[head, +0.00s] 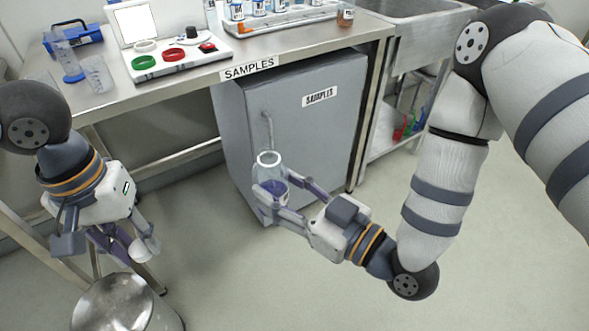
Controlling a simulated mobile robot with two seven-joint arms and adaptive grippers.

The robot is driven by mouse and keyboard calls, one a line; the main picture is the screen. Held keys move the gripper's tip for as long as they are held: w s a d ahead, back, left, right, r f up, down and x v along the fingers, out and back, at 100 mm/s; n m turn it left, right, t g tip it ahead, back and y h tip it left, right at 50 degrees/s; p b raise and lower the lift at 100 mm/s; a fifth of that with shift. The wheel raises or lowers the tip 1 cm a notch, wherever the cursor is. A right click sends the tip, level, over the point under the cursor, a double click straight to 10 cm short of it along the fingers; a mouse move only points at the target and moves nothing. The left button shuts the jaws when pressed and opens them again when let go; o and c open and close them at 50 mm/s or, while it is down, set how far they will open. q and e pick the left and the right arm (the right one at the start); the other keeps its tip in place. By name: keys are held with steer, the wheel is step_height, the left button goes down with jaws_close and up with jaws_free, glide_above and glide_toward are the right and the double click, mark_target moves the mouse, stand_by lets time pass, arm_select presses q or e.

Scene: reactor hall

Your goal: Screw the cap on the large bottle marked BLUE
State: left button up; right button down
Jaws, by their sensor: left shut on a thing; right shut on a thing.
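The large bottle (266,171) is clear, with blue-purple liquid low inside and a pale ring at its open-looking top. It is upright or slightly tilted, held above the floor in front of the grey cabinet. My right gripper (274,191) is shut around its lower part; any marking is too small to read. My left gripper (138,249) is low at the left, well apart from the bottle. It is shut on a small pale thing, seemingly the cap, which its fingers largely hide.
The grey SAMPLES cabinet (310,125) stands behind the bottle, under the steel bench (199,82). On the bench are a panel (178,55) with coloured rings, beakers (97,74) and a bottle rack (276,22). A metal drum (124,304) stands below my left gripper.

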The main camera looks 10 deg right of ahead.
arm_select(q)
steer(key=w+d+r, duration=0.4)
steer(key=w+r, duration=0.1)
steer(key=w, duration=0.1)
step_height(320, 180, up, 12)
steer(key=m, duration=0.1)
glide_above(271, 181)
steer(key=w, duration=0.2)
steer(key=shift+w+d+r+y, duration=0.1)
steer(key=shift+w+r+y, duration=0.1)
steer(key=shift+y, duration=0.1)
steer(key=shift+f, duration=2.05)
steer(key=shift+f, duration=0.85)
